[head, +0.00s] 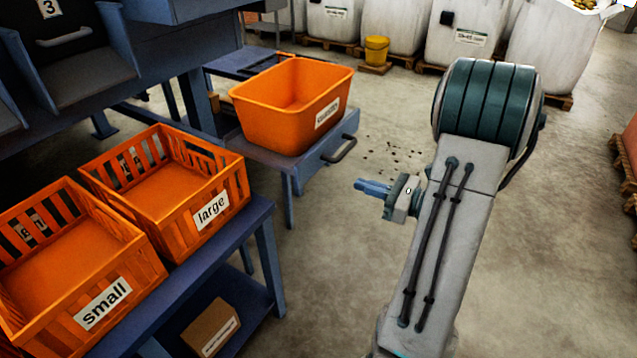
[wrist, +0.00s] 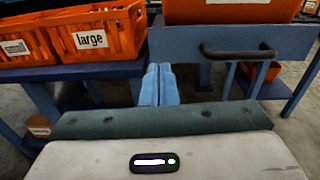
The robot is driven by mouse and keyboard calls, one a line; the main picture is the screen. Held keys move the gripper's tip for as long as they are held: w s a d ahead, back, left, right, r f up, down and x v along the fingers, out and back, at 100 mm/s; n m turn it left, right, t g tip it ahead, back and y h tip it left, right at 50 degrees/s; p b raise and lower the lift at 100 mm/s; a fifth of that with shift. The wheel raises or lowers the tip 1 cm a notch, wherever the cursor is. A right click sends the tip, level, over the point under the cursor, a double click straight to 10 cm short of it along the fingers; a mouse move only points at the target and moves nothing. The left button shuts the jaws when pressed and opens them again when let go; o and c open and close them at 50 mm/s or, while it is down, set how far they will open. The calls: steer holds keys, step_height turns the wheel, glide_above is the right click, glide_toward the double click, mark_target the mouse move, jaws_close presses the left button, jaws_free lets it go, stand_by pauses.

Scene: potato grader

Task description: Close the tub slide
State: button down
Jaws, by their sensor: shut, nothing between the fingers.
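The orange tub (head: 285,112) sits on the blue tub slide (head: 312,157), which has a dark bar handle (head: 340,150) on its front. The slide juts out from a blue frame behind it. In the wrist view the slide front (wrist: 185,42) and its handle (wrist: 238,51) are ahead and to the right, below the tub (wrist: 230,12). My gripper (head: 358,184) has blue fingers pressed together with nothing between them. It is apart from the handle, out in front of the slide. In the wrist view the fingertips (wrist: 159,67) point left of the handle.
Orange crates marked large (head: 215,208) and small (head: 108,295) stand on a blue table (head: 190,285) at left. A cardboard box (head: 210,330) is on its lower shelf. White sacks on pallets and a yellow bucket (head: 377,50) are at the back. Floor before the slide is open.

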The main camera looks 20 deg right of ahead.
steer(key=d, duration=0.1)
steer(key=b, duration=0.4)
glide_toward(308, 162)
steer(key=shift+m+t+h, duration=0.3)
steer(key=shift+m+t, duration=0.1)
steer(key=x, duration=0.6)
steer(key=shift+a+f, duration=0.25)
steer(key=shift+a, duration=0.25)
steer(key=shift+w, duration=0.1)
steer(key=shift+w, duration=0.1)
